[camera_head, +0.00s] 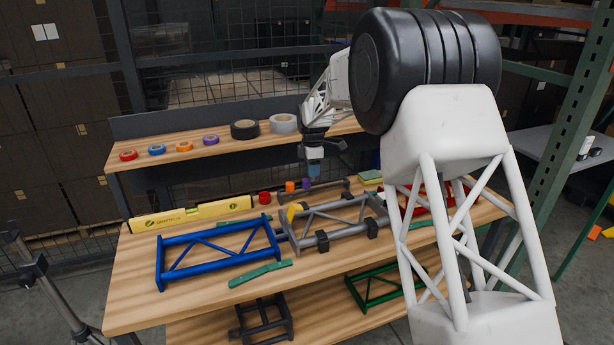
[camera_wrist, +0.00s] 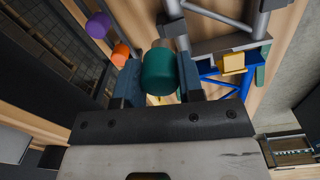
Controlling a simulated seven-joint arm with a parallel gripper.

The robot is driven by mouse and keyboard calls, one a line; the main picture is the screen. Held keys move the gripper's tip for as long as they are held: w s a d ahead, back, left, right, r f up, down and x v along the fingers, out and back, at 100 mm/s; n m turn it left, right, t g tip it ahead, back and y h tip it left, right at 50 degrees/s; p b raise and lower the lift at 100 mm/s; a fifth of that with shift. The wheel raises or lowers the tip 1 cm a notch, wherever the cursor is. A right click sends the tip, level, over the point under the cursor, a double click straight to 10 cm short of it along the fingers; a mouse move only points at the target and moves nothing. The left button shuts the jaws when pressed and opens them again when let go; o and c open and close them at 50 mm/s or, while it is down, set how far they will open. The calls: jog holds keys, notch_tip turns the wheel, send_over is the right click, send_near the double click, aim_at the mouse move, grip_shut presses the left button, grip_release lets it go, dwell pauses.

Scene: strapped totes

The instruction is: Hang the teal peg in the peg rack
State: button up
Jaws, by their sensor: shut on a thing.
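The teal peg (camera_wrist: 158,72) is a short, thick cylinder with its round end towards the camera in the wrist view. My gripper (camera_wrist: 157,84) is shut on it, one finger on each side. In the head view my gripper (camera_head: 314,168) hangs pointing down above the back of the bench top. A purple peg (camera_head: 305,185), an orange peg (camera_head: 290,187) and a red peg (camera_head: 265,198) stand near it at the back. A low dark grey bar piece (camera_head: 326,188) lies below and beside my gripper; I cannot tell whether it is the peg rack.
A blue frame (camera_head: 218,250) and a grey frame (camera_head: 335,225) with dark clamps lie on the bench. A yellow block (camera_head: 295,211) stands by the grey frame. A yellow level (camera_head: 190,214) lies at the back left. Tape rolls (camera_head: 245,129) line the shelf behind.

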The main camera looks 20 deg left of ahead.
jog(key=w+d+f+m, duration=0.1)
jog(key=w+d, duration=0.1)
jog(key=w, duration=1.5)
jog(key=shift+w+f, duration=0.25)
jog(key=shift+f, duration=0.05)
jog(key=shift+d+f, duration=0.1)
jog(key=shift+f, duration=0.25)
jog(key=shift+f, duration=4.65)
jog(key=shift+f, duration=0.15)
jog(key=o, duration=1)
jog(key=shift+o, duration=0.2)
